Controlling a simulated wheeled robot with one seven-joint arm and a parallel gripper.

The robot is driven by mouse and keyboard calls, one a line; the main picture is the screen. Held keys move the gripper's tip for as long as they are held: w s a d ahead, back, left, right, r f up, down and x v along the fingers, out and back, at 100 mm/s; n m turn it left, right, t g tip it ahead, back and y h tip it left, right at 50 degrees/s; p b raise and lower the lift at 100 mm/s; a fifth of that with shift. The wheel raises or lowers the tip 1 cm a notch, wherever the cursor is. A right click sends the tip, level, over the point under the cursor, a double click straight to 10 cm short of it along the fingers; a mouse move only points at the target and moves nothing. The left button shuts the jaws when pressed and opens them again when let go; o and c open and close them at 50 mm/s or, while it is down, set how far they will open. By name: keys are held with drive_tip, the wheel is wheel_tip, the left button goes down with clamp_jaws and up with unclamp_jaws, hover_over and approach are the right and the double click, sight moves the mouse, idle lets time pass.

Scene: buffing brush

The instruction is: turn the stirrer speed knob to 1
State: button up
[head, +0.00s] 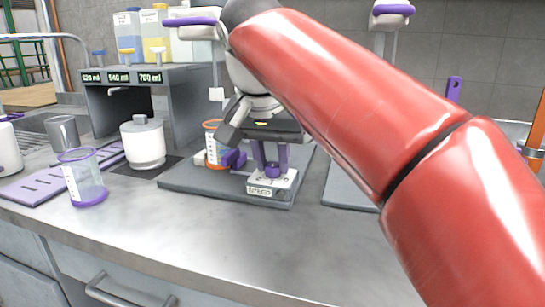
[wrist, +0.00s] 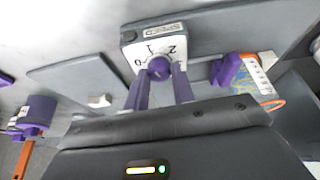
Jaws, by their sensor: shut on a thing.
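The stirrer speed knob (wrist: 159,68) is a small purple round knob on a pale control box (wrist: 134,55) marked SPEED, with the figures 0, 1 and 2 around it in the wrist view. My gripper (wrist: 160,76) has its two purple fingers on either side of the knob and is shut on it. Which figure the knob points at I cannot tell. In the head view the control box (head: 262,190) is at the front of the grey stirrer base, and my gripper (head: 271,165) comes down on the knob (head: 273,172) from above.
An orange-rimmed beaker (head: 213,150) stands left of my gripper on the stirrer base (head: 200,180). A purple-rimmed beaker (head: 86,180) and a white lidded pot (head: 143,145) are further left. The front counter (head: 220,235) is clear. A second grey base (head: 345,190) is on the right.

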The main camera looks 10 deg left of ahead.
idle(0.4)
drive_tip(key=o, duration=1)
drive_tip(key=v, duration=0.6)
drive_tip(key=shift+s+a+r, duration=0.15)
drive_tip(key=shift+a+r, duration=0.05)
drive_tip(key=shift+r, duration=0.2)
drive_tip(key=shift+s+r, duration=0.2)
drive_tip(key=shift+r, duration=0.25)
drive_tip(key=shift+d, duration=0.1)
